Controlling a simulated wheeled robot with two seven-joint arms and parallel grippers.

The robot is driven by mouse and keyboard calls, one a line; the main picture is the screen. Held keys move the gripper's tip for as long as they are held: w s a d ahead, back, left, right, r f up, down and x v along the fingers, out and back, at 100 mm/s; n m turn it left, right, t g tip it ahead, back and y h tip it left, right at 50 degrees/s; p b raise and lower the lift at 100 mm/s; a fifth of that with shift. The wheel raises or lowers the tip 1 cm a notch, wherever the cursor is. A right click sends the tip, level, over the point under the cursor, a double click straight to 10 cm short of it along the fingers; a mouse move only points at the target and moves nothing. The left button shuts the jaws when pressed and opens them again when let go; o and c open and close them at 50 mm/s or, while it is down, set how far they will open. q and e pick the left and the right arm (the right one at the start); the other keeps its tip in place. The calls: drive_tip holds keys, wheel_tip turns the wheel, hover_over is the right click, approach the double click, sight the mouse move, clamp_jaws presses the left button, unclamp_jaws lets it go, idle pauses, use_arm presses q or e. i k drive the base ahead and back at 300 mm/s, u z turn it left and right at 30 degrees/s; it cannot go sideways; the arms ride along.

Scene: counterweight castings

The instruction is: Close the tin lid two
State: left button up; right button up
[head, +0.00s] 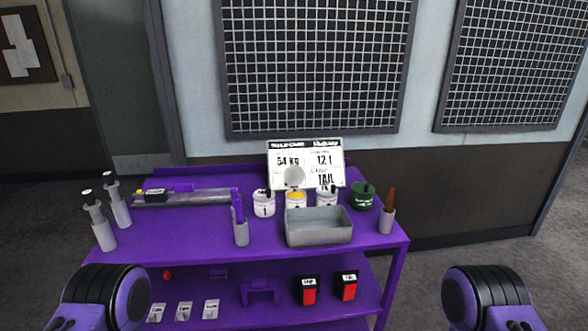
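Three small white tins stand in a row on the purple table. The left tin (264,204) shows a "1". The middle tin (296,202), taken as tin two from its place in the row, is open, with yellow contents showing; its number cannot be read. A round grey lid (294,177) stands raised behind and above its opening, in front of the white sign. The right tin (326,200) is partly hidden by the grey tray. Neither gripper is in view; only rounded black and purple parts of my arms show at the bottom corners.
A grey tray (319,230) stands in front of the middle and right tins. A green tin (362,201), a brush cup (386,222), a purple-tool cup (240,233) and two bottles at left stand around. The table's (180,236) front left is clear.

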sight(294, 175)
drive_tip(key=k, duration=0.55)
drive_tip(key=z, duration=0.6)
drive_tip(key=i, duration=1.6)
drive_tip(key=u, duration=0.85)
